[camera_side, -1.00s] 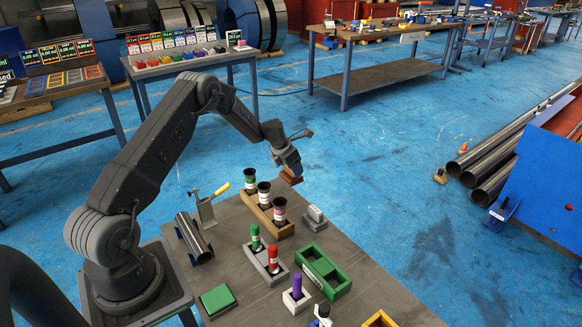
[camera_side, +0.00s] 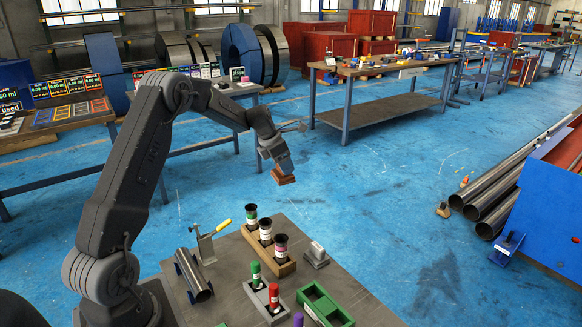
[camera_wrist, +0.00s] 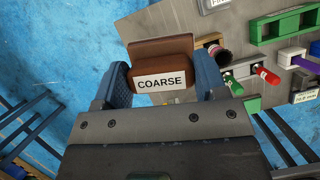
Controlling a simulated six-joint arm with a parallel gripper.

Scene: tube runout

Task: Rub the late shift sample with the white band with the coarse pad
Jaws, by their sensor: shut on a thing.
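My gripper (camera_side: 279,166) is shut on the brown coarse pad (camera_side: 284,178), held in the air above and behind the bench. In the wrist view the pad (camera_wrist: 162,52) sits between the blue fingers, its white label reading COARSE. Three dark-topped sample tubes stand upright in a wooden rack (camera_side: 287,269): one with a green band (camera_side: 251,217), a middle one with a whitish label (camera_side: 265,231), and one with a pink band (camera_side: 281,248). Shift markings are too small to read. The pad is apart from all tubes. The wrist view shows only part of the rack.
A metal pipe on a blue cradle (camera_side: 194,276) and a yellow-handled clamp (camera_side: 207,246) stand left of the rack. A grey block (camera_side: 316,256) lies to its right. Green and red markers (camera_side: 274,297) and a green tray (camera_side: 322,308) are in front.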

